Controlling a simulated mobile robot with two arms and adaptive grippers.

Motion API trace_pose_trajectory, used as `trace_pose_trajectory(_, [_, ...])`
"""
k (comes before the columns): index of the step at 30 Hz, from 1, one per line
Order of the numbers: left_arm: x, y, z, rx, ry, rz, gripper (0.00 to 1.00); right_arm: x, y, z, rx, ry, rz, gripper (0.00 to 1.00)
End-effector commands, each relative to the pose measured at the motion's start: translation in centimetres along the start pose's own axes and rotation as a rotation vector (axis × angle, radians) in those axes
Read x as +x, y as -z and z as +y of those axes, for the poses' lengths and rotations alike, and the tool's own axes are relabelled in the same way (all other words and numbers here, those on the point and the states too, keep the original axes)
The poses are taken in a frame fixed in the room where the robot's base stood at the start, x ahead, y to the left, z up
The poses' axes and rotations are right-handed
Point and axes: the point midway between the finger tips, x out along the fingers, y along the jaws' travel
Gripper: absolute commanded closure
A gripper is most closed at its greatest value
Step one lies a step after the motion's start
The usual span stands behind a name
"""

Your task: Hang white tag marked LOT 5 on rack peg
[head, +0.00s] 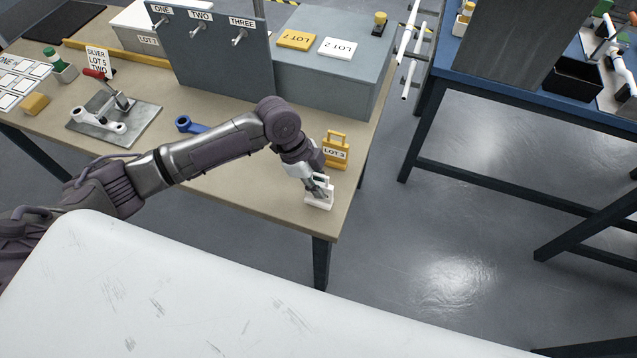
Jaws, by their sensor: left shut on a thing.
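A white tag (320,201) is at the front right corner of the tan table, under my left gripper (318,186). My left gripper is shut on the white tag; its marking cannot be read because the fingers cover part of it. The grey rack panel (215,62) stands at the back of the table, with pegs labelled ONE (160,21), TWO (198,28) and THREE (239,37). No tag shows on these pegs. The gripper is in front of the panel and to its right. My right gripper is not in view.
A yellow tag marked LOT 3 (335,154) stands just behind my left gripper. A yellow tag (296,40) and a white tag (338,47) lie on the grey box (338,82). A card (97,62) reads SILVER LOT 5 TWO. A blue part (189,126) lies behind my arm.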

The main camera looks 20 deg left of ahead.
Motion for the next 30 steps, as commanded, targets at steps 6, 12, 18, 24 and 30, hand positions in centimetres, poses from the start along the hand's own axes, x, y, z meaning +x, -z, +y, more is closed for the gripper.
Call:
trace_pose_trajectory(6, [0.2, -0.1, 0.0, 0.0, 0.0, 0.0, 0.61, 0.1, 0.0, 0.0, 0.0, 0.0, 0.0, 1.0])
trace_pose_trajectory(12, [0.1, 0.0, 0.0, 0.0, 0.0, 0.0, 0.61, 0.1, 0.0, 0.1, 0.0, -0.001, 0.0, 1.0])
trace_pose_trajectory(18, [0.5, -0.2, 0.0, 0.0, 0.0, 0.0, 0.61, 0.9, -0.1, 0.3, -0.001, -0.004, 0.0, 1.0])
trace_pose_trajectory(24, [-2.6, -0.4, -0.3, 0.001, 0.007, -0.002, 0.61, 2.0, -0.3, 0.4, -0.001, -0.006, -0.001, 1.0])
trace_pose_trajectory(30, [-7.8, -0.5, -0.6, 0.001, 0.005, -0.002, 0.61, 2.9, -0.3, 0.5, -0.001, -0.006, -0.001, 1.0])
